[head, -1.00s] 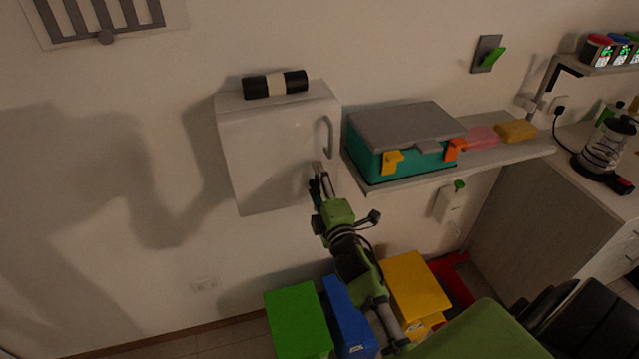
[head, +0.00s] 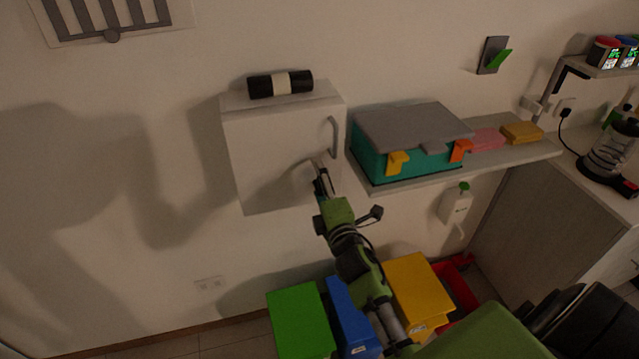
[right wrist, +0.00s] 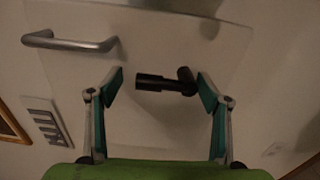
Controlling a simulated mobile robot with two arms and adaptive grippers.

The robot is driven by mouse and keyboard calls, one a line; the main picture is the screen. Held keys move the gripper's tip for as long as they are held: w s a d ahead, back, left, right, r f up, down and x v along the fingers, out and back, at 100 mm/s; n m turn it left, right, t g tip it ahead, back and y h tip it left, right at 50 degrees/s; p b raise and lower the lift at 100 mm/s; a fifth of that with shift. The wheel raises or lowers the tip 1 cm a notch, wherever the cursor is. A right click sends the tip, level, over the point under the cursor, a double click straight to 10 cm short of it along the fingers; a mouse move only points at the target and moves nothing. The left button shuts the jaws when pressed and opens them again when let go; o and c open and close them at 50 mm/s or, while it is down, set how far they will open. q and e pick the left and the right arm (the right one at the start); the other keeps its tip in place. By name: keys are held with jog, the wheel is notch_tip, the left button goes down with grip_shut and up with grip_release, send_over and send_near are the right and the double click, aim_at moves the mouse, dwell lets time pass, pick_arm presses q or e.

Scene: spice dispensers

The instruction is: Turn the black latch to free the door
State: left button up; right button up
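A white wall cabinet (head: 265,150) has a shut-looking door with a grey bar handle (head: 333,138). The handle also shows at upper left in the right wrist view (right wrist: 70,43). The black latch (right wrist: 160,83) sits on the door in the right wrist view, its arm lying roughly level. In the head view my gripper hides it. My right gripper (head: 321,172) is at the lower right of the door, below the handle. In the right wrist view its fingers (right wrist: 161,88) are open, one on each side of the latch, with gaps visible. My left gripper is not in view.
A black and white roll (head: 280,84) lies on the cabinet. To its right, a shelf (head: 540,152) bears a teal box (head: 370,164) with a grey lid, close to my arm. Green (head: 300,322), blue (head: 350,318) and yellow (head: 418,290) boxes stand below.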

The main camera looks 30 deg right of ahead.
jog(key=shift+f, duration=0.2)
jog(key=shift+s+a+f, duration=0.1)
jog(key=shift+s+a, duration=0.05)
jog(key=shift+s, duration=0.4)
jog(key=v, duration=1.1)
jog(key=shift+r, duration=0.25)
jog(key=shift+a, duration=0.1)
jog(key=s+a+f+m+g+y+b, duration=0.1)
jog(key=s+a+f+m+g, duration=0.15)
jog(key=f, duration=1.05)
jog(key=s+a+f+m+g+y, duration=0.1)
jog(key=s+a+f+m+g, duration=0.2)
jog(key=f, duration=0.9)
jog(key=s+a+f+m+g+y+b, duration=0.1)
jog(key=s+a+f+g+y, duration=0.25)
jog(key=f, duration=0.95)
jog(key=s+f+m+g, duration=0.2)
jog(key=s+f, duration=0.4)
jog(key=s, duration=0.5)
jog(key=s+d+f+m+g+h, duration=0.1)
jog(key=s+f+m+g, duration=0.1)
jog(key=s+f, duration=0.5)
jog(key=s+d+f+m+g, duration=0.1)
jog(key=s+f+m+g, duration=0.2)
jog(key=s+f, duration=0.4)
jog(key=s, duration=0.8)
jog(key=shift+f+g+b, duration=0.2)
jog(key=shift+g+b, duration=0.15)
jog(key=shift+g, duration=0.05)
